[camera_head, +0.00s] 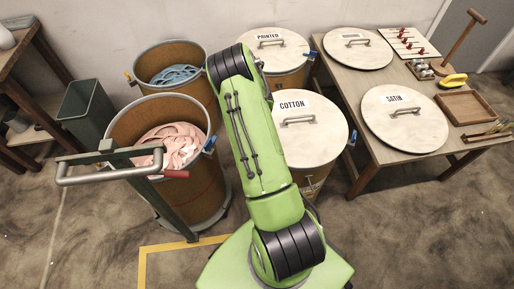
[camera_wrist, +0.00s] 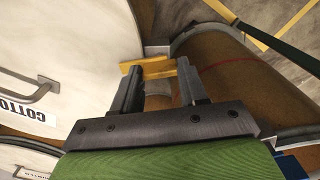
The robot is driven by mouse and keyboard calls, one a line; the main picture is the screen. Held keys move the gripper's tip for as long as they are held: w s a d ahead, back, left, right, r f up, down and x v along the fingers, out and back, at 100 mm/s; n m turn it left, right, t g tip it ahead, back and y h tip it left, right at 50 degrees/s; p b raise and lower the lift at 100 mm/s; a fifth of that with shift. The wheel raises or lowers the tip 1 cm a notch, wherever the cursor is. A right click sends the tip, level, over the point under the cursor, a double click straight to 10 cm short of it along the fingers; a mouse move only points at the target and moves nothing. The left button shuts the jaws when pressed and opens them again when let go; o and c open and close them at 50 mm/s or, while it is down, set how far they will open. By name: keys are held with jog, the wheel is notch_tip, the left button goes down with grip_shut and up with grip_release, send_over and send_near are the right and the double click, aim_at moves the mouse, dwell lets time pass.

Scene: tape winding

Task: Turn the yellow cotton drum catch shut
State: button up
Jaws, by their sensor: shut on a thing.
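The cotton drum (camera_head: 311,179) stands just right of my green arm in the head view, with its white lid (camera_head: 326,140) lying on top and marked COTTON. In the wrist view the lid (camera_wrist: 75,35) fills the upper left. The yellow catch (camera_wrist: 158,67) sits at the lid's edge in the wrist view, between my dark fingers. My gripper (camera_wrist: 158,78) is shut on the catch. The fingers hide part of it, so I cannot tell its exact angle. In the head view my gripper and the catch are hidden behind my arm.
An open drum with pink cloth (camera_head: 172,146) and one with blue cloth (camera_head: 176,75) stand left. The PRINTED drum (camera_head: 283,50) is behind. A table (camera_head: 376,143) at right bears the SATIN lid (camera_head: 405,118), another lid and tools. A metal handle rail (camera_head: 110,171) stands at front left.

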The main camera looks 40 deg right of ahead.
jog(key=shift+m, duration=0.8)
jog(key=o, duration=1.1)
jog(key=shift+c, duration=0.2)
notch_tip(320, 180, up, 16)
jog(key=p, duration=0.4)
jog(key=shift+f+p, duration=0.15)
jog(key=shift+p, duration=0.25)
